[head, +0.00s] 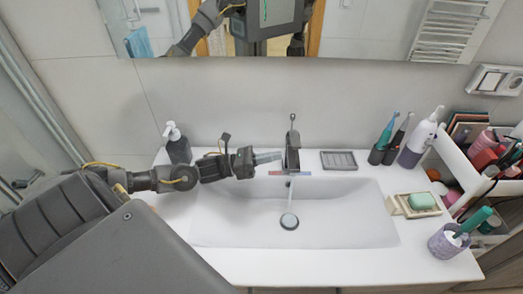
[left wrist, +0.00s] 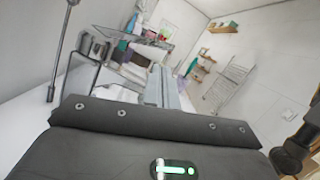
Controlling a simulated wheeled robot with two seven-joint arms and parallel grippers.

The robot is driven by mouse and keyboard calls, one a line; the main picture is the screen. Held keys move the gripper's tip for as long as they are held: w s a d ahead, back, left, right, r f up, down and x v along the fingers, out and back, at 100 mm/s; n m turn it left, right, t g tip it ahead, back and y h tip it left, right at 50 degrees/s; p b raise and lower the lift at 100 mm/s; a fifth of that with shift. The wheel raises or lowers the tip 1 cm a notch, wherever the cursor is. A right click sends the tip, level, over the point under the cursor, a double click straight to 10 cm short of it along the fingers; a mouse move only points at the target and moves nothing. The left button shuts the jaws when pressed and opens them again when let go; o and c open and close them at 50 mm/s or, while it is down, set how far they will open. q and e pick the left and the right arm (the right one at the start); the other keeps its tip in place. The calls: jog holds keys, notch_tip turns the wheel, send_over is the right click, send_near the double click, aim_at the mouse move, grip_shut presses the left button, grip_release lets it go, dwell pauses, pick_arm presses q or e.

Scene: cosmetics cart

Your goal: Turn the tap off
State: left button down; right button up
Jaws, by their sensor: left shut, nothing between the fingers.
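The tap (head: 292,152) stands at the back middle of the white sink (head: 345,215), with a thin upright lever on top. A pale stream of water (head: 290,195) runs from its spout down to the drain. My left gripper (head: 280,156) is shut and empty. It reaches in from the left, with its fingertips close to the left side of the tap. I cannot tell whether they touch it. In the left wrist view the shut fingers (left wrist: 172,88) point ahead. My right gripper is not in direct view.
A black soap dispenser (head: 178,145) stands behind my left arm. A grey soap tray (head: 339,160), brush cups and a purple bottle (head: 417,145) stand right of the tap. A mirror hangs behind.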

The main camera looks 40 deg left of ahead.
aim_at(295, 139)
pick_arm(q)
jog(key=p+x, duration=0.1)
jog(key=x, duration=0.3)
jog(key=shift+d, duration=0.15)
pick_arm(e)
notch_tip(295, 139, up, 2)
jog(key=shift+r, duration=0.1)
